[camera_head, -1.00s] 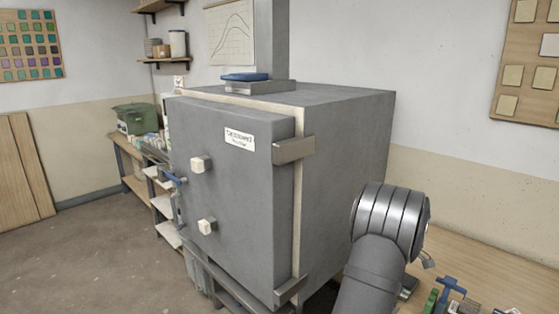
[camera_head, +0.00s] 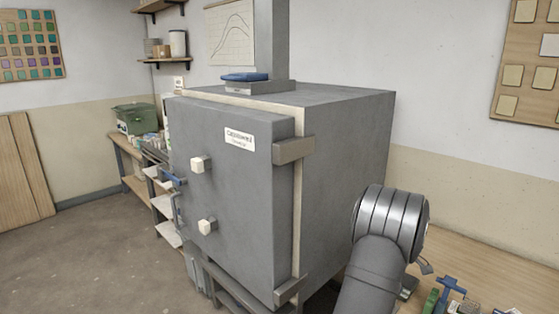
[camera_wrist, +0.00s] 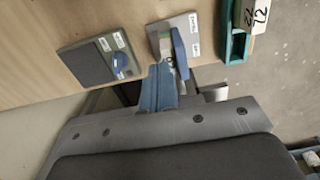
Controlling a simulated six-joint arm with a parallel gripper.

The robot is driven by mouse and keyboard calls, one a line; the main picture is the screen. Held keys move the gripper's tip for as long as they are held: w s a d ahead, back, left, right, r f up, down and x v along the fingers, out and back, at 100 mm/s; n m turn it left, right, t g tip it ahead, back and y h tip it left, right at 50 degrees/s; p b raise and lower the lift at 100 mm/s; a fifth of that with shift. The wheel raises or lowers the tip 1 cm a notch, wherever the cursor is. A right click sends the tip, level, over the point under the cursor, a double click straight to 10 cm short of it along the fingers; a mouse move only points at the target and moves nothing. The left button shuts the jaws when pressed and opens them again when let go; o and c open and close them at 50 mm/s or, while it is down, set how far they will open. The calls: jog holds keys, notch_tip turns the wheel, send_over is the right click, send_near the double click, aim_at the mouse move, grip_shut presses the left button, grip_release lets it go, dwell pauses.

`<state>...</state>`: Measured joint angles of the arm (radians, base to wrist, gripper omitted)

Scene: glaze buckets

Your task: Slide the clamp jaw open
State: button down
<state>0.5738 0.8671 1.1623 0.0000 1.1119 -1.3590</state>
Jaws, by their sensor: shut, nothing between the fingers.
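My gripper (camera_wrist: 160,72) shows in the wrist view as blue fingers, closed together with nothing between them. Its tips are beside a grey plate (camera_wrist: 160,47) with a blue upright handle (camera_wrist: 179,47) and small white labels on the bench. The tips appear close to the handle's base; I cannot tell whether they touch. I cannot make out for certain which part is the clamp jaw. In the head view the gripper is not clearly visible, and a blue T-shaped handle (camera_head: 451,284) stands at the lower right.
A board with a dark pad and blue knob (camera_wrist: 119,60) lies left of the plate. A green holder (camera_wrist: 234,40) with a pale numbered block is to its right, near the bench edge. A large grey kiln (camera_head: 345,150) stands left of my arm.

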jog(key=shift+s+f, duration=0.1)
jog(key=shift+f, duration=0.6)
jog(key=shift+s+a+f, duration=0.2)
jog(key=shift+s+a, duration=0.2)
jog(key=shift+a, duration=0.05)
notch_tip(320, 180, up, 8)
jog(key=shift+w+d+f, duration=0.25)
jog(key=shift+w+d, duration=0.05)
jog(key=shift+w, duration=0.05)
jog(key=shift+f, duration=0.1)
jog(key=shift+s+a+f, duration=0.1)
jog(key=shift+f, duration=1.45)
jog(key=shift+s+a+f, duration=0.1)
jog(key=shift+f, duration=1.45)
